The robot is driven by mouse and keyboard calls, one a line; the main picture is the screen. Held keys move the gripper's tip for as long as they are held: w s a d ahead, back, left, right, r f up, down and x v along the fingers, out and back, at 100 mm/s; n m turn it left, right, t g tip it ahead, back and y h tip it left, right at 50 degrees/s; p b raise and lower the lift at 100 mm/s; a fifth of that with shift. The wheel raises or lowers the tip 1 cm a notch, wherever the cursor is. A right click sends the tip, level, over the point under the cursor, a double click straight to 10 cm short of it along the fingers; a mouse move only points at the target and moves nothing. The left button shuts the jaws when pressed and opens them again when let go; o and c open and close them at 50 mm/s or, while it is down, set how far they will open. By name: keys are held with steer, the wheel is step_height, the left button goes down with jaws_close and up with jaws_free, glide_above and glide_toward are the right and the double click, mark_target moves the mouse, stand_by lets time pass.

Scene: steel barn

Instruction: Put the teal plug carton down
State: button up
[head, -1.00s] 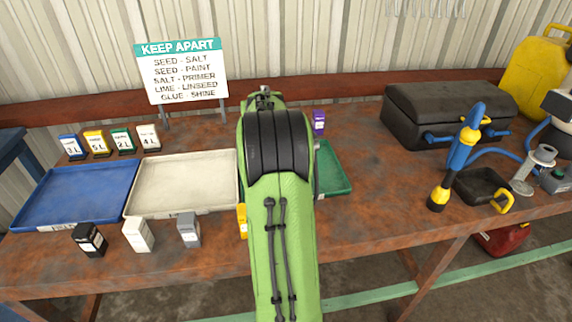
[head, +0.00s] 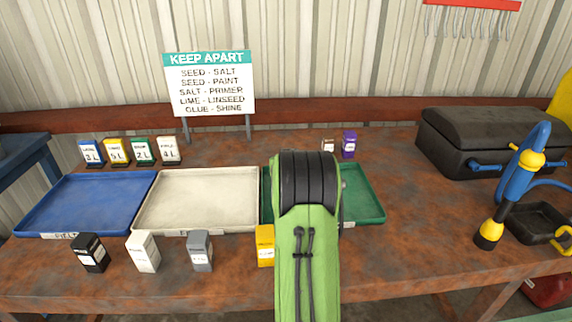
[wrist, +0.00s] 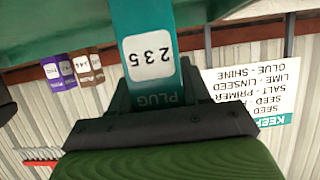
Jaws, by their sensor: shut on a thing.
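The teal plug carton (wrist: 150,40) shows in the wrist view, its white label reading 235 and the word PLUG upside down. My gripper (wrist: 158,98) is shut on it. The carton's far end runs out of the top of the picture, so I cannot tell whether it touches anything. A green tray (head: 362,190) lies on the bench in the head view, partly behind my arm; a green surface, apparently this tray (wrist: 50,28), also spans the top of the wrist view. In the head view my arm hides the gripper and the carton.
A white tray (head: 200,200) and a blue tray (head: 85,203) stand empty to the left. Black (head: 90,253), white (head: 143,251), grey (head: 199,250) and yellow (head: 265,245) cartons line the front. Brown (head: 328,146) and purple (head: 349,144) cartons stand behind the green tray.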

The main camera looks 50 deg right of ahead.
steer(key=shift+f, duration=0.1)
steer(key=o, duration=1.1)
steer(key=shift+c, duration=0.2)
steer(key=shift+r, duration=0.25)
steer(key=p+v, duration=0.1)
steer(key=v, duration=1.1)
